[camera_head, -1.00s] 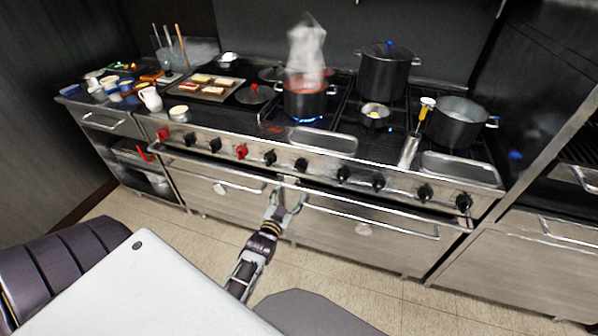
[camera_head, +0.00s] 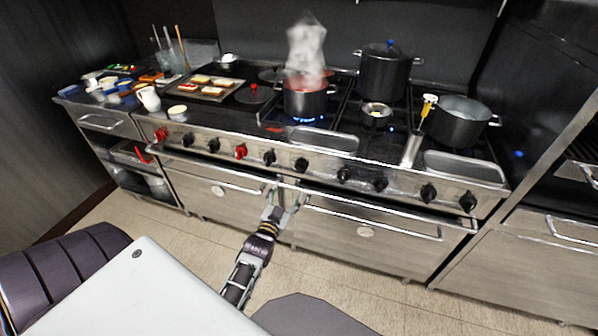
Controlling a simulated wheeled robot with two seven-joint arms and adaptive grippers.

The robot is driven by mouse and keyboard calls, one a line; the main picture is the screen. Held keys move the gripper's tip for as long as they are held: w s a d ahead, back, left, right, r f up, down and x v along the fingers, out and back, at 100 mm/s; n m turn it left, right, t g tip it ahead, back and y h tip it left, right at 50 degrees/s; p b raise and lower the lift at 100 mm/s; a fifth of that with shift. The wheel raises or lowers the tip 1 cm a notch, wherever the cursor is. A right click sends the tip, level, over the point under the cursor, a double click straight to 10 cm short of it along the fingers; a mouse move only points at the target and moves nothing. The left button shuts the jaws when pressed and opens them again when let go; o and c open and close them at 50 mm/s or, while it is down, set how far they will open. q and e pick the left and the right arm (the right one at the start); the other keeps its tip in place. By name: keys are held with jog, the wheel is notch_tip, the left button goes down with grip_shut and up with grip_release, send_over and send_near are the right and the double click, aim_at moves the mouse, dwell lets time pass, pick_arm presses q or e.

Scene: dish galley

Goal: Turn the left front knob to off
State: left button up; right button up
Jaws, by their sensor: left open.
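A row of knobs runs along the steel front panel of the range. A red knob (camera_head: 161,133) is at the left end and another red knob (camera_head: 240,151) is further right. Black knobs sit between and beyond them, among them one (camera_head: 269,157) and another (camera_head: 301,164) above my left gripper. I cannot tell which one is the left front knob. My left gripper (camera_head: 286,194) is open and empty, fingers pointing up, in front of the oven doors below the panel. It appears apart from the knobs. My right gripper is not in view.
A steaming pot (camera_head: 305,101) stands over a blue flame. A rail (camera_head: 390,220) runs along the oven door beside my left gripper. A tall pot (camera_head: 385,75), a grey pot (camera_head: 458,122) and a tray of food (camera_head: 208,88) stand on top. The floor in front is clear.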

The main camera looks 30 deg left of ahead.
pick_arm(q)
send_near(299, 171)
jog(key=shift+w, duration=1.35)
jog(key=shift+w+a, duration=0.65)
jog(key=shift+x, duration=2.6)
jog(key=shift+w, duration=0.4)
jog(key=shift+w+a+b, duration=0.1)
jog(key=shift+w+b, duration=0.05)
jog(key=shift+b, duration=0.15)
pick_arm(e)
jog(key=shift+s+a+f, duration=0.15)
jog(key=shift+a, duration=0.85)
